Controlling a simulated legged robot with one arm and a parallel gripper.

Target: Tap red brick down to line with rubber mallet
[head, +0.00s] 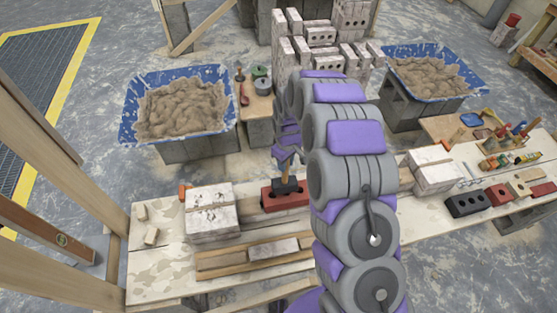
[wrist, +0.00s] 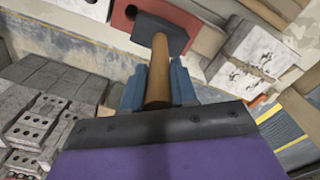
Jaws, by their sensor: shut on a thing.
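The red brick (head: 291,201) lies on the wooden bench, left of my arm in the head view. Its red face and a dark hole also show at the top of the wrist view (wrist: 122,18). The rubber mallet (head: 286,186) has a black head and a wooden handle. My gripper (head: 285,156) is shut on the handle, above the brick. In the wrist view the blue-grey fingers (wrist: 158,88) flank the handle, and the mallet head (wrist: 160,31) overlaps the brick. The head looks on or just above the brick; I cannot tell if they touch. I cannot make out a line.
Pale blocks (head: 212,213) stand left of the brick, and a wooden form (head: 254,257) lies in front. More bricks (head: 467,203) and tools are at the right. Two blue mortar tubs (head: 124,128) (head: 389,76) stand behind the bench. My arm hides part of the bench.

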